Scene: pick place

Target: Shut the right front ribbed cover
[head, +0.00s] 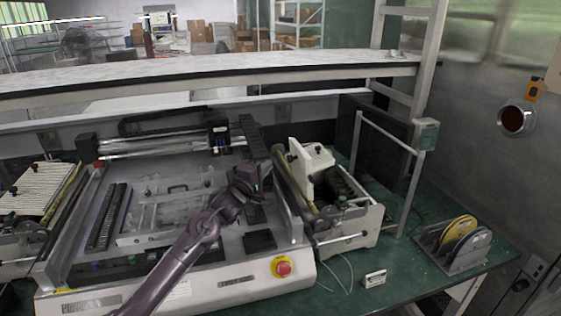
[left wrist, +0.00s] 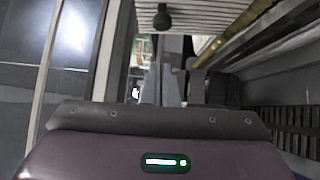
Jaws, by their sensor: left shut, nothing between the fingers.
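The right front ribbed cover (head: 311,158) is a pale panel with dark knobs. It stands raised at the back left of the right-hand unit (head: 345,232), whose dark slotted inside is exposed at the front. In the left wrist view a pale ribbed surface (left wrist: 205,12) with a round black knob (left wrist: 162,19) shows at the top. My left gripper (head: 262,180) is just left of the cover, by the long roller, with a visible gap to the cover. Its fingers are shut and empty; the arm partly hides them in the head view. My right gripper is out of view.
A large machine bed (head: 208,262) with a red button (head: 283,267) lies under my left arm. Another ribbed cover (head: 38,187) lies on the far-left unit. A metal post frame (head: 407,190) and yellow discs (head: 457,230) stand to the right on the green table (head: 405,275).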

